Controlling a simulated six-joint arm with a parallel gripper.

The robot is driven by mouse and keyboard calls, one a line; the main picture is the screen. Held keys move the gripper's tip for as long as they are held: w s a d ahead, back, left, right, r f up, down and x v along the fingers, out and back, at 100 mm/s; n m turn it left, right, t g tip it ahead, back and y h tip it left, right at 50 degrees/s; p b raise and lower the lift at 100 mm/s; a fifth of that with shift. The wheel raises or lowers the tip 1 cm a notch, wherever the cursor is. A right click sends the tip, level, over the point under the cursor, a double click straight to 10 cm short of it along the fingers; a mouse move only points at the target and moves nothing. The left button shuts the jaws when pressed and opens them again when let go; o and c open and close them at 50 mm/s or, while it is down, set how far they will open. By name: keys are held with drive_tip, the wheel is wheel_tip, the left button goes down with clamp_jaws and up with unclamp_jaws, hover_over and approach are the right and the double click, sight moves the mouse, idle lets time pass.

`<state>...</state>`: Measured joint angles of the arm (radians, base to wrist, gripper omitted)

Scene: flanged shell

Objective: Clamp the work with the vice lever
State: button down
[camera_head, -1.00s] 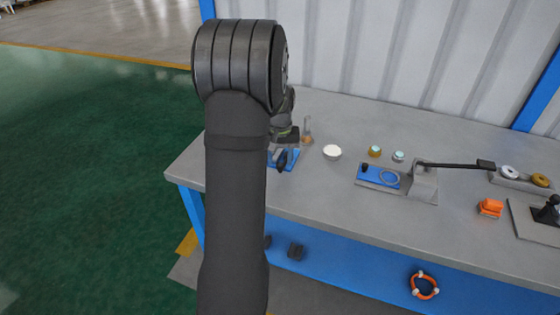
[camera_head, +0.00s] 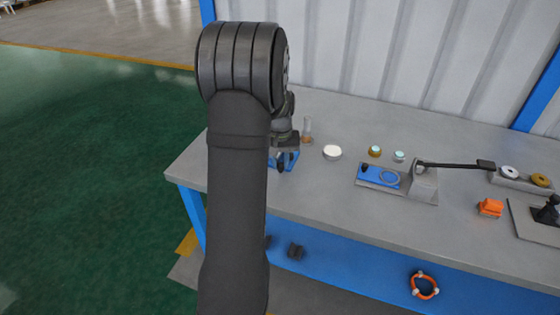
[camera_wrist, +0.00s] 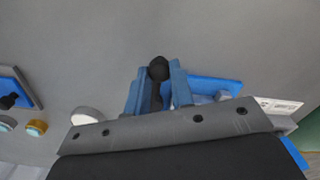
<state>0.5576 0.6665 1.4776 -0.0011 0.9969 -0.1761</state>
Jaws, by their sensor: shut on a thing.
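My gripper (camera_wrist: 153,88) is shut on a black round knob (camera_wrist: 159,68), which shows between its blue fingers in the wrist view. The knob looks like the end of the vice lever; the rest of the lever is hidden by the fingers. A blue plate (camera_wrist: 215,84), apparently the vice, lies beside and partly behind the fingers, with paler parts on it. In the head view the blue vice (camera_head: 291,157) sits at the left end of the bench, partly covered by my gripper (camera_head: 281,167). The work and the jaw contact cannot be made out.
A white round dish (camera_head: 332,152) and a clear container (camera_head: 307,130) stand close to the vice. A grey fixture (camera_head: 424,186) with a long black arm lies farther right, then an orange block (camera_head: 490,208). The bench front (camera_head: 320,200) is clear.

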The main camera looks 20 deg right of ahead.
drive_tip(key=shift+s+d, duration=0.1)
drive_tip(key=d+n, duration=0.1)
drive_tip(key=s+n, duration=0.1)
drive_tip(key=n, duration=0.1)
drive_tip(key=d+n, duration=0.1)
drive_tip(key=shift+s+d, duration=0.35)
drive_tip(key=d+n, duration=0.2)
drive_tip(key=n, duration=0.1)
drive_tip(key=d+n, duration=0.1)
drive_tip(key=n, duration=0.1)
drive_tip(key=shift+s+d, duration=0.15)
drive_tip(key=shift+s, duration=0.15)
drive_tip(key=d+n, duration=0.2)
drive_tip(key=n, duration=0.1)
drive_tip(key=shift+w+d, duration=0.1)
drive_tip(key=shift+w, duration=0.05)
drive_tip(key=shift+w+d+n, duration=0.35)
drive_tip(key=shift+d+n, duration=0.4)
drive_tip(key=shift+n, duration=0.45)
drive_tip(key=c, duration=1.2)
unclamp_jaws()
drive_tip(key=shift+c, duration=0.2)
